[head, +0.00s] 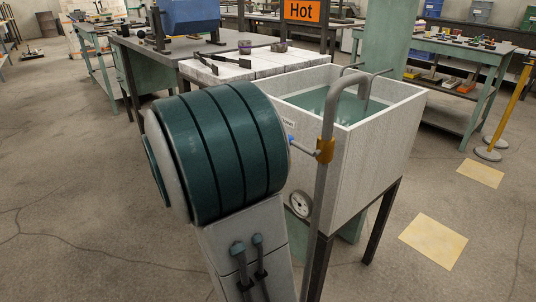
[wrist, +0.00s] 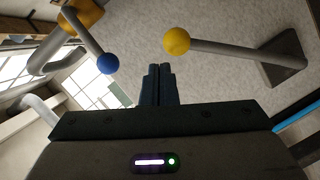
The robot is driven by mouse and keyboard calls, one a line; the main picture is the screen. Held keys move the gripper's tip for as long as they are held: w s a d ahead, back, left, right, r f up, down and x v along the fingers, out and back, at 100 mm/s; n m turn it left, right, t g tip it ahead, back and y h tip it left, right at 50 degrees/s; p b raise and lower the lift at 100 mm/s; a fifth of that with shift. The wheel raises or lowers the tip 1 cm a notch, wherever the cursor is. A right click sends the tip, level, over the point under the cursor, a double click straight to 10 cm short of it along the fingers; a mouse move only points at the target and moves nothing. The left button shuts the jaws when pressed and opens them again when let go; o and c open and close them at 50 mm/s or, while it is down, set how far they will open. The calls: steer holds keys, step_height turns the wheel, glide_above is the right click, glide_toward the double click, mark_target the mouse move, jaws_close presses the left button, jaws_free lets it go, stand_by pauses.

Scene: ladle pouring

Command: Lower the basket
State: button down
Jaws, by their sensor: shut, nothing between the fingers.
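The open-topped tank (head: 370,140) stands on dark legs right of centre in the head view, with greenish liquid (head: 330,100) inside. A grey post (head: 322,205) rises at its near side and bends over the tank. I cannot make out a basket. An orange collar (head: 325,150) on the post carries a short lever with a blue knob (head: 290,138). In the wrist view the blue knob (wrist: 107,63) is left of my gripper (wrist: 159,69), and a yellow knob (wrist: 177,41) on a grey rod is just beyond the fingertips, slightly right. My gripper is shut and empty.
My arm hides much of the head view's middle. A round gauge (head: 300,204) is on the tank's near side. A pale block-topped table (head: 245,68) with tongs adjoins the tank, under an orange "Hot" sign (head: 302,11).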

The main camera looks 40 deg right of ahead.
steer(key=r+p+v, duration=0.1)
steer(key=p+v, duration=0.2)
steer(key=v, duration=0.8)
steer(key=shift+w+r, duration=0.15)
steer(key=shift+r, duration=0.05)
steer(key=shift+a, duration=0.15)
steer(key=shift+r, duration=0.1)
steer(key=s+a+r+n+t+y+p, duration=0.2)
steer(key=s+a+r+n+y+p, duration=0.45)
steer(key=p, duration=0.95)
steer(key=s+a+r+n+t+y+p, duration=0.1)
steer(key=s+a+r+t+y+p, duration=0.1)
steer(key=r+p, duration=0.6)
steer(key=s+a+r+n+t+y+p, duration=0.2)
steer(key=a+r+t+y+p, duration=0.2)
steer(key=a+r+y+p, duration=0.3)
steer(key=r+p, duration=0.1)
steer(key=p, duration=0.2)
steer(key=shift+s+a+r, duration=0.15)
steer(key=shift+s+a, duration=0.1)
steer(key=shift+s, duration=0.05)
